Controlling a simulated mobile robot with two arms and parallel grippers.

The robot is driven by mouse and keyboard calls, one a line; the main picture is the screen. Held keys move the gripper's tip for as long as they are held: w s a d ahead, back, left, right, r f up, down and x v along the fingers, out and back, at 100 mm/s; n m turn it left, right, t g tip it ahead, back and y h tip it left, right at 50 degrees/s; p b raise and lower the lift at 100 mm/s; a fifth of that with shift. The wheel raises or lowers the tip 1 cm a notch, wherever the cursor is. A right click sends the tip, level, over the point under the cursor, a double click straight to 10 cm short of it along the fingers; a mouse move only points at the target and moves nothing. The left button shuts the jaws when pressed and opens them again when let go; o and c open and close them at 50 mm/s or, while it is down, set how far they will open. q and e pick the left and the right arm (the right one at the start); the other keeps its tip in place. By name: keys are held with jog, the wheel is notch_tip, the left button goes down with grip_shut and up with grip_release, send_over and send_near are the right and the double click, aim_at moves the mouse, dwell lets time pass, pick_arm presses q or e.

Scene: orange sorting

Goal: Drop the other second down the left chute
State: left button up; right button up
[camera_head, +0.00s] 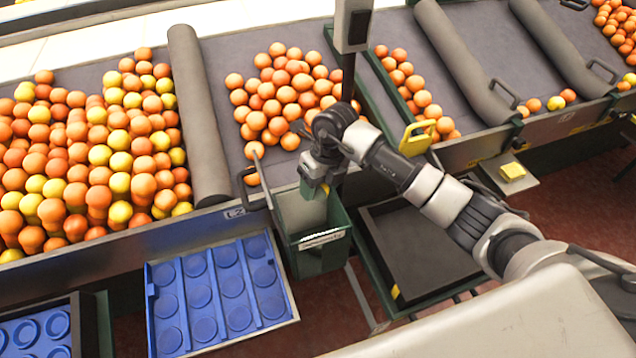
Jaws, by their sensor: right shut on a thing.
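My right gripper (316,186) reaches in from the right and points down over the mouth of a green chute box (300,212) with a pale label on its front. The gripper is shut on the second, a fruit that is mostly hidden by the fingers and wrist. Whether the fingers touch the chute's back rim is hard to tell. My left gripper is not in view.
Oranges and yellow fruit fill the left belt (212,150) side; another orange heap (285,90) lies behind the gripper. A blue cupped tray (215,295) sits left of the chute, a dark empty tray (420,250) right. A dark post stands close behind my wrist.

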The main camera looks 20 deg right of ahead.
aim_at(318, 197)
jog(key=b+x, duration=0.2)
jog(key=x, duration=0.1)
jog(key=shift+w+d+f, duration=0.15)
jog(key=shift+d+f, duration=0.1)
jog(key=shift+f, duration=0.45)
jog(key=o, duration=1)
jog(key=shift+r, duration=0.15)
jog(key=v, duration=0.2)
jog(key=b+v, duration=0.1)
jog(key=shift+a+r, duration=0.25)
jog(key=shift+r, duration=0.2)
jog(key=s+d+r+b, duration=0.2)
jog(key=s+d+r, duration=0.5)
jog(key=s+d, duration=0.1)
jog(key=shift+s, duration=0.4)
